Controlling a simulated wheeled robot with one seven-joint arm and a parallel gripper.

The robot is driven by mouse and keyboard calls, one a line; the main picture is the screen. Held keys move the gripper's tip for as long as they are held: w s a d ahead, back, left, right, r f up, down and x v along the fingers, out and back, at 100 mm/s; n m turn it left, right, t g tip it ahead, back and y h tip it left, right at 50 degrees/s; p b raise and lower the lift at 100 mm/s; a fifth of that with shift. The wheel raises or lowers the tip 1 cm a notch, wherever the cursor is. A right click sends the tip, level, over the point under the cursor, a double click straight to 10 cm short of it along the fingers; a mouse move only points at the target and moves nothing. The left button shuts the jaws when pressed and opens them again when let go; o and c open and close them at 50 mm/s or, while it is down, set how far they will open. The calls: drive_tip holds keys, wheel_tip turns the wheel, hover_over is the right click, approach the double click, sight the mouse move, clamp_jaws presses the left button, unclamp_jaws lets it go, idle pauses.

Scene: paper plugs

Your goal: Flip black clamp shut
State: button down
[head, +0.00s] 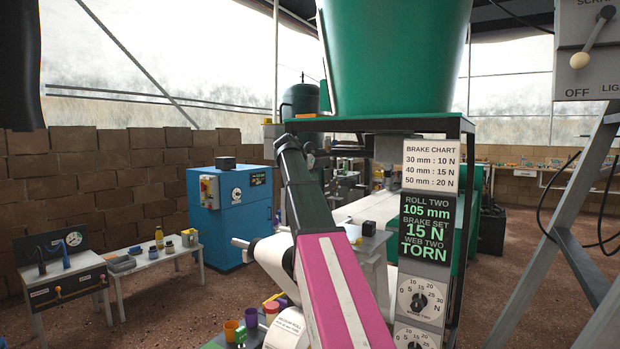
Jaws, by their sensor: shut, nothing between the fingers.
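I cannot make out a black clamp for certain in the head view. A small black block (369,228) sits on a pale stand (374,247) just right of my arm, but I cannot tell what it is. My arm, pink and dark green, rises from the bottom centre and covers part of the machine behind it. The end of the arm is hidden or too small to make out among the dark parts behind its upper end, so I cannot see my gripper or its fingers.
A green hopper (395,60) stands over the machine frame. A panel (428,225) reads brake set 15 N, web two torn. A blue cabinet (228,215) and a low white bench (152,262) stand left. A grey ladder-like frame (580,250) is at right. Brown floor lies open between.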

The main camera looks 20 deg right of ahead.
drive_tip(key=w+d+f, duration=0.1)
drive_tip(key=d+f, duration=0.4)
drive_tip(key=f, duration=0.3)
drive_tip(key=shift+f, duration=0.15)
drive_tip(key=shift+s+d+f+m+t+y, duration=0.2)
drive_tip(key=shift+s+f+t+y, duration=0.1)
drive_tip(key=shift+f, duration=0.2)
drive_tip(key=shift+s+d+f+m+t+y, duration=0.2)
drive_tip(key=shift+s+f, duration=0.05)
drive_tip(key=shift+f, duration=0.2)
